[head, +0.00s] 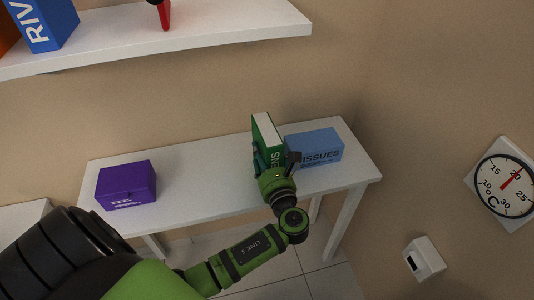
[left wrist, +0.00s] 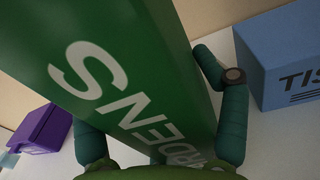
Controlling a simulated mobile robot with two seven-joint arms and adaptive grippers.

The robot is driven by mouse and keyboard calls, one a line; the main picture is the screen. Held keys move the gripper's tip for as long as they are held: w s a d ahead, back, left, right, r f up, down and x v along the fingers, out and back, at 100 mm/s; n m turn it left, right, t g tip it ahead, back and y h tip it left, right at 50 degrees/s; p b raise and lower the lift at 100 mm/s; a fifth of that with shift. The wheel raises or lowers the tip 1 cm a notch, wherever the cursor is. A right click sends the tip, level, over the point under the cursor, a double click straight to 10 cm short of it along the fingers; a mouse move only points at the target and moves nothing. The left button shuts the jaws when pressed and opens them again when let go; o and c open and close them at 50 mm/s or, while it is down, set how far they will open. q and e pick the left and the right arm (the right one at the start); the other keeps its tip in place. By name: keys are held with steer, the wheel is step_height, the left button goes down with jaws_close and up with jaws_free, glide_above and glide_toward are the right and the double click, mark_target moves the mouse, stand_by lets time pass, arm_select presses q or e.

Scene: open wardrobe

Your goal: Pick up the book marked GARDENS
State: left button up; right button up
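The green book marked GARDENS (head: 267,142) stands upright on the white table (head: 205,203), its white page edges facing up. In the left wrist view the book's green spine (left wrist: 110,60) fills the middle, with part of its white lettering showing. My left gripper (head: 276,161) is at the near side of the book. In the left wrist view the left gripper's fingers (left wrist: 160,112) are spread, one on each side of the spine, with gaps visible beside it. The lower part of the book is hidden by the gripper. My right gripper is not in view.
A blue tissue box (head: 314,148) stands close to the right of the book. It also shows in the left wrist view (left wrist: 285,60). A purple box (head: 126,186) sits on the table's left part. A white shelf (head: 190,35) hangs above. The table between purple box and book is clear.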

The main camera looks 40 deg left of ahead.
arm_select(q)
steer(key=shift+r, duration=0.1)
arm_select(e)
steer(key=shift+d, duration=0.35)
